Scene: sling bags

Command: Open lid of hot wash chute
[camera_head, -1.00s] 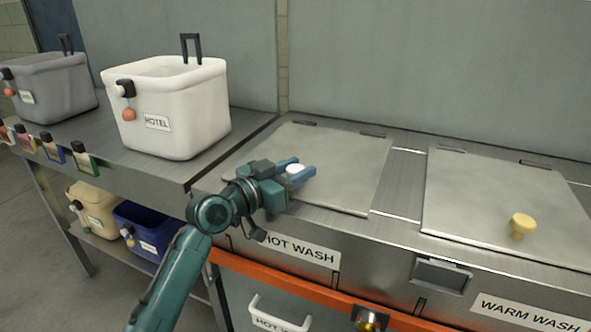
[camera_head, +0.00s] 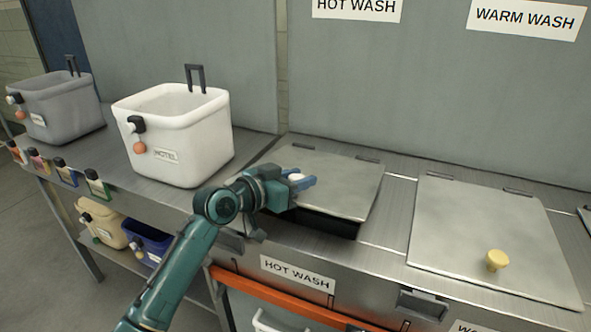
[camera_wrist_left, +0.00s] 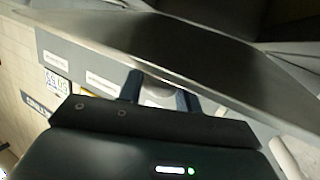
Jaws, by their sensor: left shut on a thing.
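The hot wash lid (camera_head: 335,178) is a flat metal plate hinged at its back edge. Its front edge is raised, and a dark gap shows beneath it over the chute opening (camera_head: 322,221). My left gripper (camera_head: 304,181) is shut on the lid's pale round knob (camera_head: 296,177) near the front left of the lid. In the left wrist view the blue fingers (camera_wrist_left: 161,90) sit on both sides of the knob (camera_wrist_left: 158,96), and the lid (camera_wrist_left: 150,45) slopes across above them. A "HOT WASH" label (camera_head: 297,273) is on the front panel. My right gripper is not in view.
The warm wash lid (camera_head: 485,235) with its yellow knob (camera_head: 497,260) lies closed to the right. A white bag (camera_head: 178,135) and a grey bag (camera_head: 60,105) stand on the counter at left. An orange rail (camera_head: 280,303) runs along the front. A wall stands behind.

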